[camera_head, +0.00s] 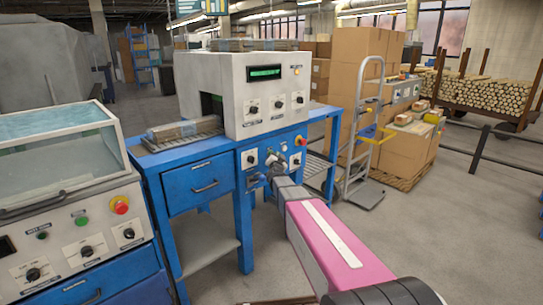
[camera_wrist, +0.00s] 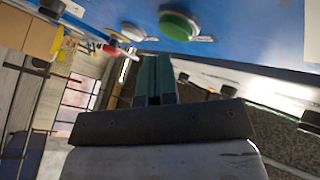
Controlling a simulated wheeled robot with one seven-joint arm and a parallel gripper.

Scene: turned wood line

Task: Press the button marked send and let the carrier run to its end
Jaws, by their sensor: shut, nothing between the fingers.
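A wrapped bundle (camera_head: 186,129) lies on the rollers left of the machine opening. I cannot make out which thing is the carrier.
A red button (camera_head: 300,140) sits on the panel's right side, near black knobs. A glass-topped machine (camera_head: 60,190) stands at the left. A hand truck (camera_head: 368,150) and stacked cartons (camera_head: 352,65) stand right. Open floor (camera_head: 440,220) lies at the right.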

